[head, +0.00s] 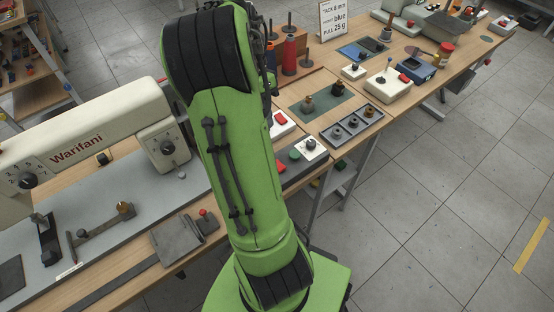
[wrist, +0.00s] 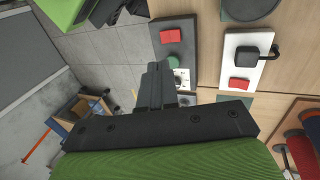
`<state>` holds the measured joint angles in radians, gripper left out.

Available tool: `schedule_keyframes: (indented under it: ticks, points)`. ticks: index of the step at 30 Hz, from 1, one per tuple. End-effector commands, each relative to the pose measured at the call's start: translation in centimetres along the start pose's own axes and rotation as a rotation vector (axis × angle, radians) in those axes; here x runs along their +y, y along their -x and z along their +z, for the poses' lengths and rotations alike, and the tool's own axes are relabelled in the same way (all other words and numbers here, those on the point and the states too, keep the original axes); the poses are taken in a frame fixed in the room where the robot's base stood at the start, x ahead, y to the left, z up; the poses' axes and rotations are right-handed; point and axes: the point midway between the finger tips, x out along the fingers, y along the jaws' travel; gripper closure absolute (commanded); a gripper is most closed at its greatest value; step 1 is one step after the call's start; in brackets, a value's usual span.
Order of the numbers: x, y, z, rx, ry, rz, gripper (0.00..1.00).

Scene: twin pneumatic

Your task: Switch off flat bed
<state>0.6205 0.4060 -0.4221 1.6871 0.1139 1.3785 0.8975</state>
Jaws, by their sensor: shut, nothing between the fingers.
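The cream sewing machine marked Warifani (head: 78,146), a flat-bed type, stands at left in the head view, on a grey plate. A dark control box with a red button (wrist: 171,36) and a green button (wrist: 173,62) lies ahead of my gripper in the wrist view; its green button (head: 295,154) also shows in the head view. No label tells me which machine it switches. My gripper (wrist: 157,66) is shut and empty, its tips close beside the green button; I cannot tell whether they touch. The head view hides it behind my green arm.
A white plate with a black knob and red switch (wrist: 239,85) lies right of the dark box. A small white plate with a black knob (head: 311,145) sits near the bench edge. Thread cones (head: 290,52) stand behind.

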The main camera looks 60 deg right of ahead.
Motion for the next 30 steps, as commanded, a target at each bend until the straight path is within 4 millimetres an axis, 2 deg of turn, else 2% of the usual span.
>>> schedule_keyframes:
  ticks: [5, 8, 21, 25, 30]
  points:
    - [0.0, 0.0, 0.0, 0.000, 0.000, 0.000, 1.00]
    - [0.0, -1.1, 0.0, -0.001, -0.001, 0.001, 1.00]
    - [-0.1, -10.8, 0.0, -0.002, -0.001, 0.002, 1.00]
    - [-0.1, -12.8, 0.0, -0.001, -0.001, 0.001, 1.00]
    - [0.0, -13.9, 0.0, -0.001, -0.001, -0.002, 1.00]
